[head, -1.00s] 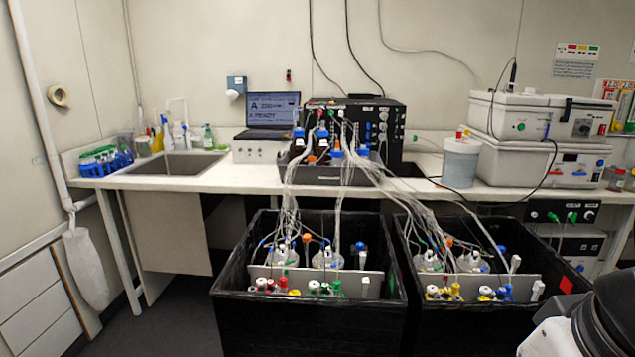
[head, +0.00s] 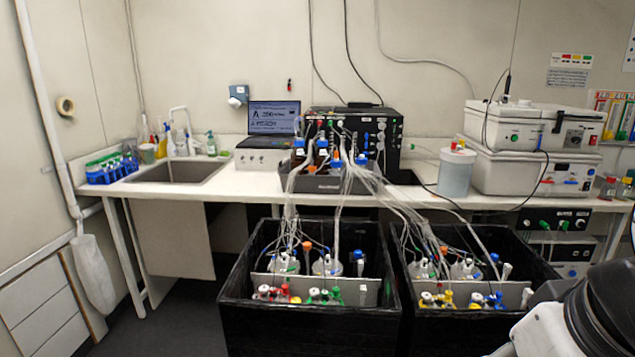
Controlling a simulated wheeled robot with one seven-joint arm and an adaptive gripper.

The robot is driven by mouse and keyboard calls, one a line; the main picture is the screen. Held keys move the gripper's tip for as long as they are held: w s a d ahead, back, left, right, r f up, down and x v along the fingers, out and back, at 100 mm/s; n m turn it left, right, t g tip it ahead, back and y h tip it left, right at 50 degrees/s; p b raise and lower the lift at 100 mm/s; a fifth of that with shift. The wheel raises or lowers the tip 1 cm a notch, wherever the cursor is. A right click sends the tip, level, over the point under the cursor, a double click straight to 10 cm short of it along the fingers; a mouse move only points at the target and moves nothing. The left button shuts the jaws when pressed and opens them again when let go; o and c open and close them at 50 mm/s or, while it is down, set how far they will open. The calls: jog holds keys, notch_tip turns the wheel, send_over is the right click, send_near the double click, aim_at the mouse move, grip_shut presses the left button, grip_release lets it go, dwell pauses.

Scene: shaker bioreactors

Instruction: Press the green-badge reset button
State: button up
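I cannot single out the green-badge reset button for sure. A small green round spot (head: 521,127) shows on the front of the upper white case (head: 540,127) at the right of the bench. Green knobs (head: 545,225) show on a dark unit below the bench at the right. The tall black control unit (head: 394,142) at the bench's middle back also carries small green and blue parts. All are too small to read any badge. Part of my arm, white and black, fills the lower right corner. My gripper is not in view.
Two black tubs (head: 310,318) (head: 470,330) with flasks and coloured caps stand on the floor before the bench. Loose tubes run from them up to the bench (head: 240,190). Dark floor at the left is clear.

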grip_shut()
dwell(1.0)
